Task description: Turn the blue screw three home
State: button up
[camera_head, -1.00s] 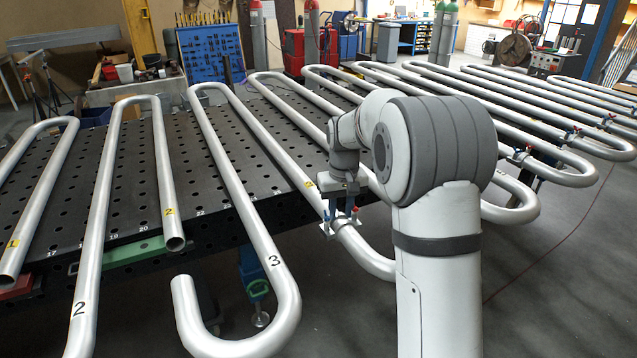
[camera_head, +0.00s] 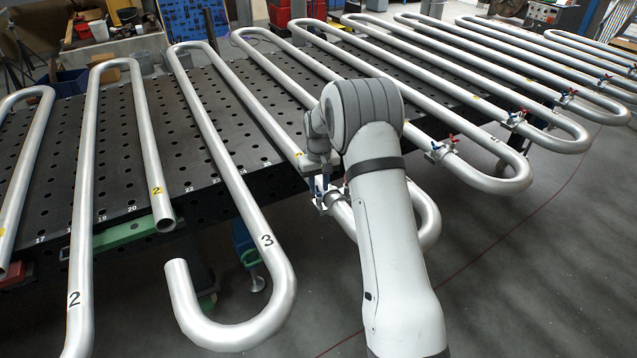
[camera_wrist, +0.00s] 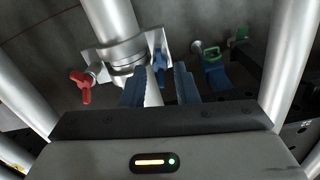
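The clamp (camera_wrist: 120,55) sits around a silver pipe and shows at the upper left in the wrist view. Its blue screw (camera_wrist: 160,62) is on the right side and its red screw (camera_wrist: 82,84) on the left. My gripper (camera_wrist: 161,82) is open, its two blue fingers apart, with the blue screw in the gap just beyond the tips; I cannot tell whether they touch it. In the head view my gripper (camera_head: 321,185) points down at this clamp (camera_head: 332,198) at the table's near edge, partly hidden by my arm. Which number the screw bears is not readable.
Serpentine pipes lie across the perforated black table (camera_head: 115,180) and overhang its near edge. Another clamp (camera_head: 440,149) with red and blue screws stands to the right. A blue-and-green fixture (camera_wrist: 212,68) is right of the fingers. The floor at lower right is clear.

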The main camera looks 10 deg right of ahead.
jog(key=shift+f, duration=0.25)
grip_shut()
